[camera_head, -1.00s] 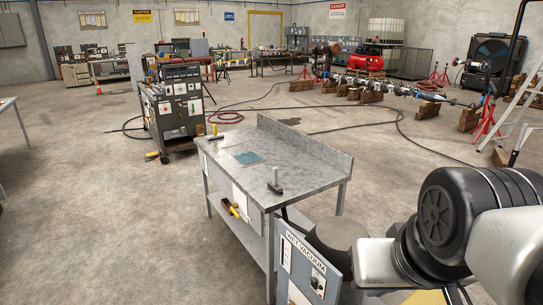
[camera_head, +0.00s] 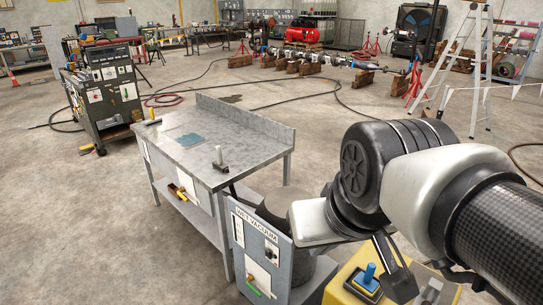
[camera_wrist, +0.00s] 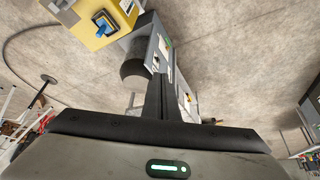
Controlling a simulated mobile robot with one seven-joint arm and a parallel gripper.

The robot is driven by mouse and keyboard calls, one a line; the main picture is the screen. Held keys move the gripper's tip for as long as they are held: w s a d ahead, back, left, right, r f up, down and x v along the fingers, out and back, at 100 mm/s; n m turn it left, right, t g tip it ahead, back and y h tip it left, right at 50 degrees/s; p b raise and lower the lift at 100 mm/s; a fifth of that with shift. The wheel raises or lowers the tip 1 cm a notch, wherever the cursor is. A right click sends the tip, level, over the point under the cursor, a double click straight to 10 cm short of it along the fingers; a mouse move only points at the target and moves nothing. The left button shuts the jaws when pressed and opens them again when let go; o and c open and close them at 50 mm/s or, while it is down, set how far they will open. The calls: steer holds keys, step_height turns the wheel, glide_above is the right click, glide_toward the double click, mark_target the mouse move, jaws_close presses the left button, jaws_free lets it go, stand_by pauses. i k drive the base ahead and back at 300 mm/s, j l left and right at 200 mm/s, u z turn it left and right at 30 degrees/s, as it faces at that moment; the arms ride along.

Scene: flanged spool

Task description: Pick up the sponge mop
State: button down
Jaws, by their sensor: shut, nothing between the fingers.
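I cannot pick out a sponge mop for certain in either view. A small upright tool with a pale handle and a dark base (camera_head: 219,158) stands on the grey metal workbench (camera_head: 240,152); I cannot tell what it is. My gripper (camera_wrist: 158,80) shows in the wrist view as dark fingers closed together, with nothing held. Its tips overlap the grey wet vacuum panel in that picture. In the head view my arm covers the right foreground, and the gripper is hard to make out there.
The wet vacuum's grey panel (camera_head: 257,250) stands at the bench's near right end. A yellow box (camera_head: 345,288) with a blue-topped item (camera_head: 368,274) is beside it. A tool cart (camera_head: 105,90) stands behind left, a stepladder (camera_head: 470,60) at right. Open concrete floor lies left.

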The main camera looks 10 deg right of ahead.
mark_target(363, 283)
steer(key=i+z, duration=0.1)
steer(key=z, duration=1.65)
steer(key=i+j, duration=0.1)
steer(key=j, duration=0.4)
steer(key=i+j, duration=0.1)
steer(key=j, duration=0.4)
steer(key=i+z, duration=0.05)
